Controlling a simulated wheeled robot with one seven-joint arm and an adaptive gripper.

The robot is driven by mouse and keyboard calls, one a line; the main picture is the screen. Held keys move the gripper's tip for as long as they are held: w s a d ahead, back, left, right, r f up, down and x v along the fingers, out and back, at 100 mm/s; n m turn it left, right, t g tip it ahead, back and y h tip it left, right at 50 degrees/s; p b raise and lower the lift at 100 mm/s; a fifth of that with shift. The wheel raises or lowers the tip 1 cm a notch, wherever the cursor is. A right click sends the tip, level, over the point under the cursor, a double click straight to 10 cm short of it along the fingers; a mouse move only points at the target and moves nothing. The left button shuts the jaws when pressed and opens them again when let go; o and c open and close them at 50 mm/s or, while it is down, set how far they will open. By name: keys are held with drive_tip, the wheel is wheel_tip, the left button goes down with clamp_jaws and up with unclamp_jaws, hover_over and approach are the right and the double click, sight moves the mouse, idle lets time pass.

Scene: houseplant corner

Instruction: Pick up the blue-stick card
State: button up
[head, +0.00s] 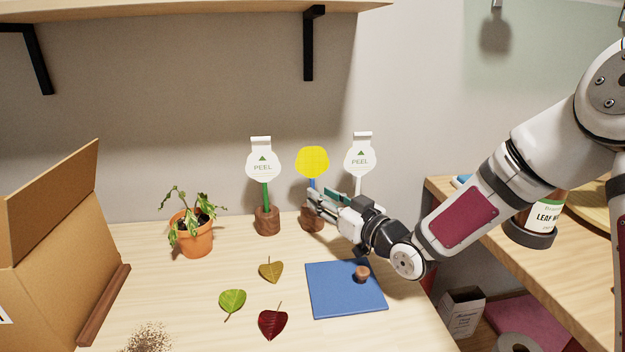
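The blue-stick card has a round yellow head (312,161) on a short visible piece of blue stick (313,184). It stands upright in a wooden block (310,220) at the back of the table, between two white cards. My gripper (314,201) reaches in from the right, with its fingertips at the lower part of the blue stick, just above the block. The fingers hide the lower stick. I cannot tell whether they are closed on it or only around or in front of it.
A white PEEL card on a green stick (265,195) stands left; another white PEEL card (360,158) stands right, close to my gripper. A potted plant (193,238), several leaves, a blue mat (340,300) with a small brown piece (362,273), and a cardboard box (55,240) share the table.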

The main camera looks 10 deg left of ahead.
drive_tip(key=b+x, duration=0.1)
drive_tip(key=x, duration=0.4)
drive_tip(key=shift+w+d, duration=0.15)
drive_tip(key=shift+w, duration=0.05)
drive_tip(key=shift+c, duration=0.2)
clamp_jaws()
